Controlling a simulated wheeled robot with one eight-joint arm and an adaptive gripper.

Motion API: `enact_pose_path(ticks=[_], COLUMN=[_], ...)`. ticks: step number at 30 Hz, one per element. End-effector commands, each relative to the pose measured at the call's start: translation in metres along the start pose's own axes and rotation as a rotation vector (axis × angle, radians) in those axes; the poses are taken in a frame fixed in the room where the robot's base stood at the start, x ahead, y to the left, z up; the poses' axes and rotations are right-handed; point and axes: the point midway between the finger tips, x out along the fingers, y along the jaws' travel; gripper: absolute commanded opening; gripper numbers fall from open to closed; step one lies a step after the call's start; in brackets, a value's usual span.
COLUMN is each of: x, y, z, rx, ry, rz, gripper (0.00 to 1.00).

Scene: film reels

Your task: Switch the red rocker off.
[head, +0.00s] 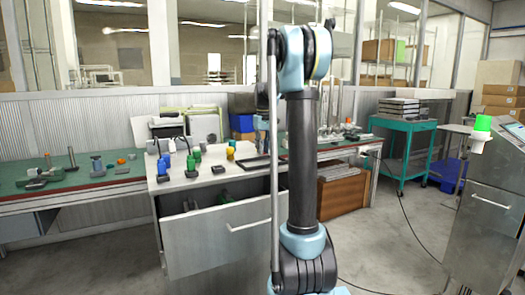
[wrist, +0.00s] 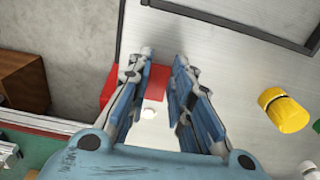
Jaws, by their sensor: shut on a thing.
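In the wrist view my gripper (wrist: 165,56) reaches over the edge of a pale worktop, its two blue-grey fingers a narrow gap apart. A red piece, apparently the rocker (wrist: 156,76), shows between the fingers, and more red shows left of the left finger. The fingers hide part of it; its tilt and the exact contact cannot be made out. A small white round thing (wrist: 153,112) shows between the fingers, nearer my palm.
A yellow cylindrical thing (wrist: 284,110) stands right of my gripper in the wrist view. In the head view, the workbench has an open drawer (head: 218,240) in front and several coloured parts on top. A teal cart (head: 404,148) stands further right. Floor between is clear apart from a cable.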

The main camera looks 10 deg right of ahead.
Motion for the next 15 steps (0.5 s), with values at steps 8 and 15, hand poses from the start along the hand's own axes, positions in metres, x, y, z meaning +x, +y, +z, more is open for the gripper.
enact_pose_path(ticks=[8,15], x=[-0.0011,-0.0026], y=[0.0,0.0002], z=[-0.0039,-0.0091], rx=[-0.001,-0.002], ry=[-0.072,-0.215], rz=[0.0,0.002], gripper=[0.0,0.0])
